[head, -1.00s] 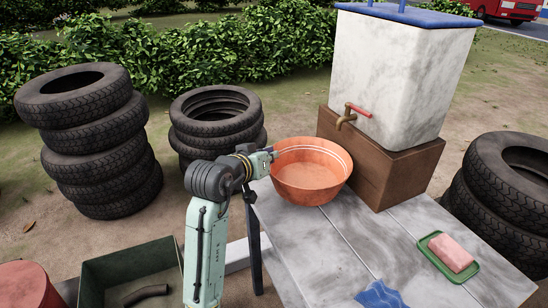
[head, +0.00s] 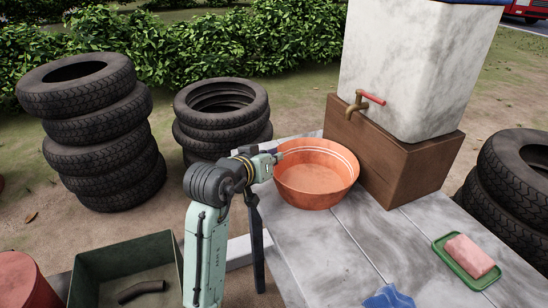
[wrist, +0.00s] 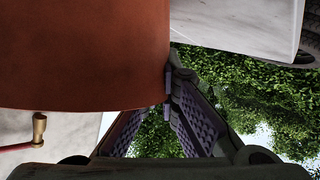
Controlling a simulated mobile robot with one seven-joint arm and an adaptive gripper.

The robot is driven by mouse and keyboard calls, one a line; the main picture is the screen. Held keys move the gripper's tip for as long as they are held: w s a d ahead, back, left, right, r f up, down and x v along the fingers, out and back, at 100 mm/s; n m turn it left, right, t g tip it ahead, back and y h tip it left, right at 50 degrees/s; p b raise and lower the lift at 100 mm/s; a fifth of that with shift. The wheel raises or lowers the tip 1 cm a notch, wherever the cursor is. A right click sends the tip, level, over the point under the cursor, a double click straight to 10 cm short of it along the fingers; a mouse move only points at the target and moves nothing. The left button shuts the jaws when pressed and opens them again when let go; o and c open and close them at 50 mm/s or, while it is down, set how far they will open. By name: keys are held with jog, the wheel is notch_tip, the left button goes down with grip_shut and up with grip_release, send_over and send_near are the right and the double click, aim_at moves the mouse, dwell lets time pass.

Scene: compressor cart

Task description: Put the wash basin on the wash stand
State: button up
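The wash basin (head: 316,185) is an orange bowl with pale bands inside its rim. It is upright over the far left part of the grey plank-topped wash stand (head: 345,275). I cannot tell whether its base touches the planks. My gripper (head: 276,158) is at the basin's left rim. In the wrist view, which is turned upside down, the basin (wrist: 85,55) fills the upper left, and my fingers (wrist: 171,88) close together at its edge, shut on the rim. The wash stand (wrist: 240,25) shows beside it.
A brown wooden block (head: 395,165) carries a white water tank (head: 420,65) with a brass tap (head: 357,103) close right of the basin. A soap dish (head: 452,262) and blue cloth (head: 388,298) lie nearer. Tyre stacks (head: 100,140), a green bin (head: 125,262) and red drum (head: 22,285) stand around.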

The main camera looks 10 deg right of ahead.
jog(key=o, duration=0.5)
jog(key=shift+r, duration=0.1)
jog(key=shift+r, duration=0.2)
jog(key=b+v, duration=0.1)
jog(key=v, duration=1.1)
jog(key=shift+w, duration=0.1)
jog(key=shift+a, duration=0.1)
